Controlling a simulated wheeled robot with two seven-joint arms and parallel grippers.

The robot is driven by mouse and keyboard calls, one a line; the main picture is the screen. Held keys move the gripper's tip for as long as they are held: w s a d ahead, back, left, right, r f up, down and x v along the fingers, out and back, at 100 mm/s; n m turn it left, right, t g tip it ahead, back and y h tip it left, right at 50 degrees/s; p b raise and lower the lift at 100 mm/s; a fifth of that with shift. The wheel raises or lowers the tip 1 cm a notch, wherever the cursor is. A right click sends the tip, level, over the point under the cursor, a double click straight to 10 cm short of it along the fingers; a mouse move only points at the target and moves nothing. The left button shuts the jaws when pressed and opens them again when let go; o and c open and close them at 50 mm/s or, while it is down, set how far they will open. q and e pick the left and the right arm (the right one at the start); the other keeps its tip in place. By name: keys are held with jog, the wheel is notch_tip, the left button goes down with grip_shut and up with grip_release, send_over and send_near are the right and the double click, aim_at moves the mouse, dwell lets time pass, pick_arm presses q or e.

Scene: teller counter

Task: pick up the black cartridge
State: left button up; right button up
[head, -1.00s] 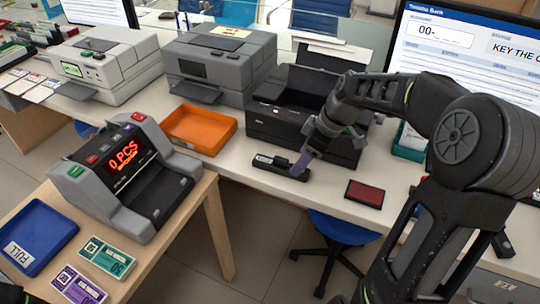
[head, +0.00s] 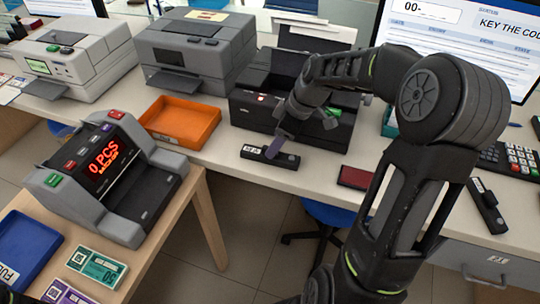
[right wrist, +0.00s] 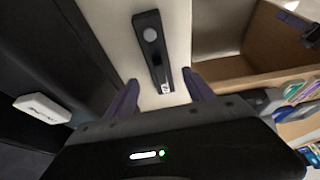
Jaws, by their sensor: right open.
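The black cartridge (head: 257,153) lies flat on the light counter, in front of the open black printer. It has a small pale label. Nothing is held; how far the fingertips are above the counter is hard to tell. My left gripper is not in view.
The black printer (head: 240,107) stands right behind the cartridge. An orange tray (head: 181,138) is to the left, and a dark red pad (head: 354,177) to the right. Another black, elongated object (head: 487,207) lies farther right. A counting machine (head: 75,193) stands on the wooden table at left.

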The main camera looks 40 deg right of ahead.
jog(key=shift+p+x, duration=0.35)
jog(key=shift+x, duration=2.2)
jog(key=shift+d, duration=0.1)
grip_shut()
